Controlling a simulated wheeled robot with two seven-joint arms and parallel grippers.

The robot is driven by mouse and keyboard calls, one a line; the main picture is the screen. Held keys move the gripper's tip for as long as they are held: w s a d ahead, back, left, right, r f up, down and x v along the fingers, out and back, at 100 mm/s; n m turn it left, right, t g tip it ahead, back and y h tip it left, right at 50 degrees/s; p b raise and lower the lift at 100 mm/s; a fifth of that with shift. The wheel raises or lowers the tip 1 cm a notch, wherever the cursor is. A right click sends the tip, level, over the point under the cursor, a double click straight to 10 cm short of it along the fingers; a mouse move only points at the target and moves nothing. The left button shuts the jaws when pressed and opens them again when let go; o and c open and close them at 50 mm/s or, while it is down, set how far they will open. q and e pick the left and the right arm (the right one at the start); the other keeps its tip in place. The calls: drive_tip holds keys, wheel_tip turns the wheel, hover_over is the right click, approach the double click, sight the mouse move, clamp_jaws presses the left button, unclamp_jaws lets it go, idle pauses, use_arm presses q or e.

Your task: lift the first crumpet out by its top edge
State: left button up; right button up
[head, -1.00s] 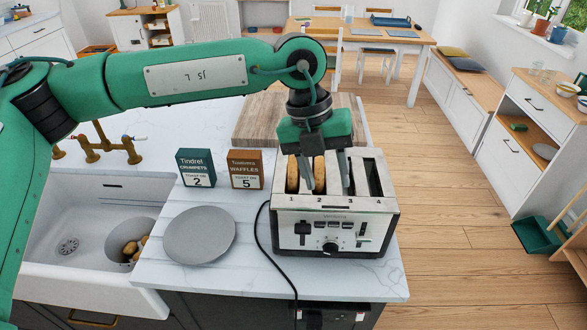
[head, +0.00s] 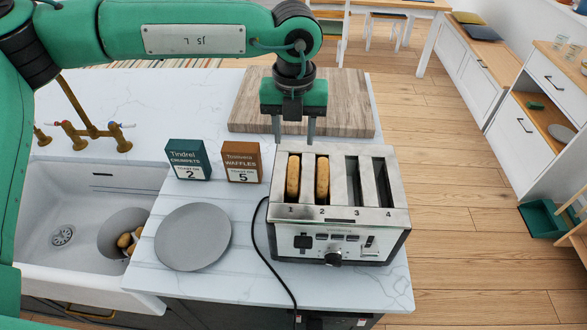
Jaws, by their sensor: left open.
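The toaster (head: 342,239) stands on the white counter with four numbered slots. One crumpet (head: 293,177) stands upright in slot 1 and a second crumpet (head: 322,179) stands in slot 2, their top edges showing. Slots 3 and 4 look empty. My left gripper (head: 294,138) points down with its two fingers apart, just behind the toaster's back edge near slots 1 and 2, with nothing between the fingers. My right gripper is not in view.
A grey plate (head: 193,237) lies left of the toaster. A green crumpets box (head: 188,160) and a brown waffles box (head: 242,161) stand behind it. A wooden board (head: 345,105) lies behind the toaster. The sink (head: 60,200) holds a bowl with food pieces. A black cord (head: 262,250) runs beside the toaster.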

sight(294, 160)
use_arm(q)
drive_tip(key=f, duration=0.2)
drive_tip(key=shift+w+f+p, duration=0.2)
drive_tip(key=shift+f+p, duration=0.1)
drive_tip(key=shift+s+f+p, duration=0.1)
drive_tip(key=shift+f+p, duration=0.5)
drive_tip(key=shift+f, duration=0.05)
wheel_tip(294, 160, down, 4)
drive_tip(key=p, duration=0.2)
drive_tip(key=shift+s+p, duration=0.15)
drive_tip(key=shift+p, duration=0.15)
drive_tip(key=shift+f, duration=0.3)
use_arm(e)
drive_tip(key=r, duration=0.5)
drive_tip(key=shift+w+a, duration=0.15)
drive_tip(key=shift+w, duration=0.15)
use_arm(q)
drive_tip(key=shift+c, duration=0.3)
clamp_jaws()
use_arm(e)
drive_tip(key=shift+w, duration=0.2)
